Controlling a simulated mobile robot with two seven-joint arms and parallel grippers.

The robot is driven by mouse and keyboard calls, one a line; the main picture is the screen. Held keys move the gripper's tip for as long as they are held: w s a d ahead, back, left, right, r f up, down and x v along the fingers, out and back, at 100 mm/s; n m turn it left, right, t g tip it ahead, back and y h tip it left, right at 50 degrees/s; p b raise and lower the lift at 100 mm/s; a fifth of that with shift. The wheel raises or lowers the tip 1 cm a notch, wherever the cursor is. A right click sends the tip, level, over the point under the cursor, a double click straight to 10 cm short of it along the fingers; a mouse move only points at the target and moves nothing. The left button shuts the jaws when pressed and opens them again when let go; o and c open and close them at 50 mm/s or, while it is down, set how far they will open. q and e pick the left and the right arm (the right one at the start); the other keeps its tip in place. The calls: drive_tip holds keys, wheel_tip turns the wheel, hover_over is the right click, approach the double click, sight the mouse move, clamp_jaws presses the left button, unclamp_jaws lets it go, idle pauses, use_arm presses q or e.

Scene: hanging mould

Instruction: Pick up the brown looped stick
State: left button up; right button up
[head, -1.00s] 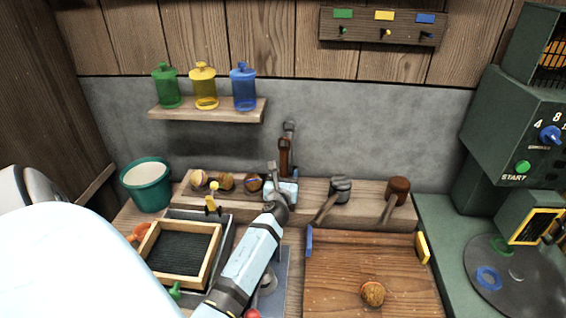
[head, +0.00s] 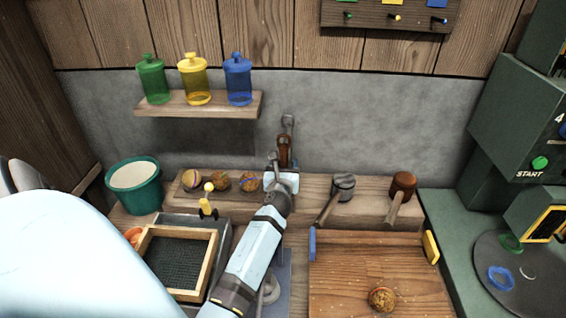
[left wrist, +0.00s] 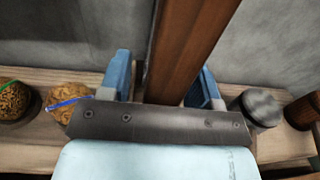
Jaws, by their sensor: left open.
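The brown looped stick (head: 284,150) stands upright against the grey wall at the back of the bench, with a grey loop at its top. In the left wrist view its brown shaft (left wrist: 190,50) rises between the two blue fingers. My left gripper (head: 282,180) is open at the stick's lower part, with a finger on either side. The left wrist view shows gaps beside the shaft, and the gripper (left wrist: 163,80) is not closed on it. The stick's lower end is hidden behind the gripper. My right gripper is not in view.
Several patterned balls (head: 220,181) sit on the ledge left of the stick. A grey-headed mallet (head: 342,187) and a brown mallet (head: 403,185) lie to its right. A shelf (head: 200,107) with bottles hangs at the upper left. A sieve frame (head: 212,262) and wooden board (head: 340,270) are in front.

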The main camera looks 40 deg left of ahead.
use_arm(q)
drive_tip(key=c, duration=1)
drive_tip(key=shift+r, duration=0.15)
